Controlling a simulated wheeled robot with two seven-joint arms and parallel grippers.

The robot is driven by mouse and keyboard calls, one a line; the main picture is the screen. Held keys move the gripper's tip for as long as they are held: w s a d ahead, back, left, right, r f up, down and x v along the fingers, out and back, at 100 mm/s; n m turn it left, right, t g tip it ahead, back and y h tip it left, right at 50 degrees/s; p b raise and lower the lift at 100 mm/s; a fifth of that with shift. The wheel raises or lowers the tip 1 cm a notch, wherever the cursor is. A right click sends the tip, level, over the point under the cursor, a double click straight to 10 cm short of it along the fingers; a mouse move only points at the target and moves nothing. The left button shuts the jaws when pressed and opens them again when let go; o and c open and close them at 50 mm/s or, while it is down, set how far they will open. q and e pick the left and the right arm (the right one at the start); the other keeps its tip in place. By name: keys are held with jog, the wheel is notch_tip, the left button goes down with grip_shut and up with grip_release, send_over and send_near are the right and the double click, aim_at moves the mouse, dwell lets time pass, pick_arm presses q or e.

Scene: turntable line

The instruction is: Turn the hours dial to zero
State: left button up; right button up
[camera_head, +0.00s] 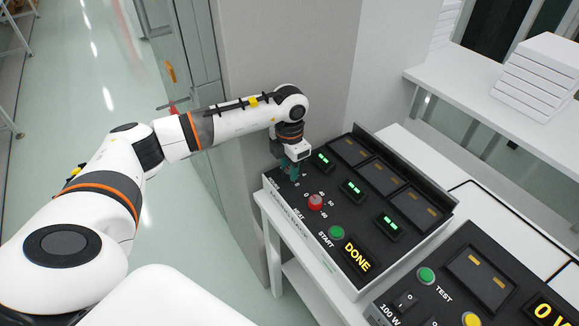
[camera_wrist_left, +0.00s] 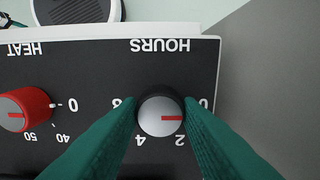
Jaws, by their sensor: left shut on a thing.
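The hours dial (camera_wrist_left: 161,115) is a round silver knob with a dark rim and a red mark, under the upside-down HOURS label in the left wrist view. The mark points right, between the 0 at upper right and the 2 at lower right. My left gripper (camera_wrist_left: 160,108) has its teal fingers on both sides of the knob, shut on it. In the head view my left gripper (camera_head: 290,169) reaches down to the far left corner of the black panel (camera_head: 291,205) and hides the dial. My right gripper is not in view.
The red heat knob (camera_head: 315,202) is close beside the gripper. A green START button (camera_head: 336,233) and a lit DONE display (camera_head: 357,255) lie nearer. Several green displays line the panel. A second panel (camera_head: 460,285) stands at lower right. A grey pillar (camera_head: 265,70) rises behind the arm.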

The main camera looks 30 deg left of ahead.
pick_arm(q)
jog(key=shift+r, duration=0.1)
dwell(0.4)
jog(key=o, duration=1)
notch_tip(320, 180, up, 12)
jog(key=shift+f+b, duration=0.1)
jog(key=shift+b, duration=0.95)
jog(key=shift+s, duration=0.1)
